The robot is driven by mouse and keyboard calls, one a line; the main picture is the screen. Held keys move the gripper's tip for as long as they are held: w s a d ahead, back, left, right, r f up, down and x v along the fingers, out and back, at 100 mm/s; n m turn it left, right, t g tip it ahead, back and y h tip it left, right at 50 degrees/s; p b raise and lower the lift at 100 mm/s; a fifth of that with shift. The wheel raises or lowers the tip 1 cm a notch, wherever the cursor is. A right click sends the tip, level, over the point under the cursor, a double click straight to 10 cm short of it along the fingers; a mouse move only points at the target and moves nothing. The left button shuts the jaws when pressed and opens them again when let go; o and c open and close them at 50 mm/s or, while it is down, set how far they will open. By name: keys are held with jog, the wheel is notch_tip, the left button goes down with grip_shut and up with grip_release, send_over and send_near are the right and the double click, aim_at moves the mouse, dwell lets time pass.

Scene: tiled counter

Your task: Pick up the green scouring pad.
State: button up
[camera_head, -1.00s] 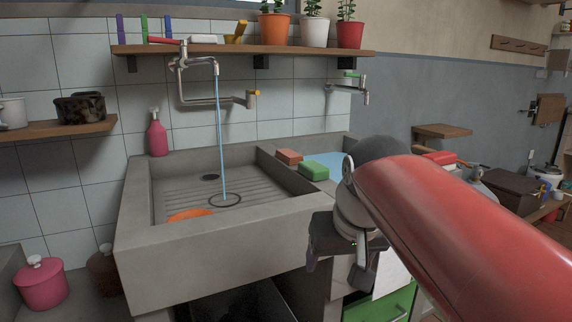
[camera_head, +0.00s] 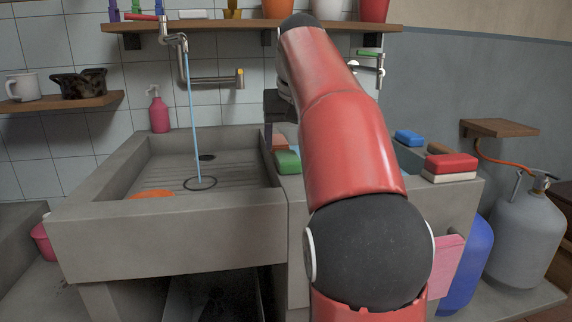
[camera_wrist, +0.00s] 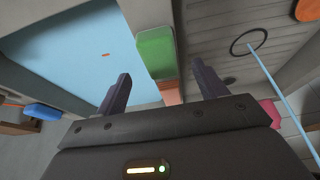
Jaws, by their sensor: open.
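The green scouring pad (camera_head: 288,161) lies on the ledge at the right side of the sink, partly behind my arm. In the wrist view the green pad (camera_wrist: 156,55) shows as a block just beyond the gap between my fingers. My gripper (camera_wrist: 161,75) is open, with its two dark fingers spread and nothing held between them. In the head view my arm hides most of the gripper, with a dark part of it showing above the ledge. An orange-brown block (camera_head: 279,142) lies right behind the pad; it also shows between my fingers in the wrist view (camera_wrist: 171,92).
The sink (camera_head: 110,186) is at the left, with a water stream (camera_head: 193,115) running from the tap and an orange item (camera_head: 152,194) inside. A light blue surface (camera_wrist: 70,50) lies beside the ledge. A blue sponge (camera_head: 409,138) and a red block (camera_head: 451,163) lie farther right.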

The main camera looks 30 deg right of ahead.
aim_at(288, 156)
jog(key=b+x, duration=0.1)
jog(key=x, duration=0.4)
jog(key=shift+w, duration=0.1)
jog(key=shift+r, duration=0.1)
jog(key=c, duration=1.1)
jog(key=shift+o, duration=0.2)
jog(key=shift+r, duration=0.1)
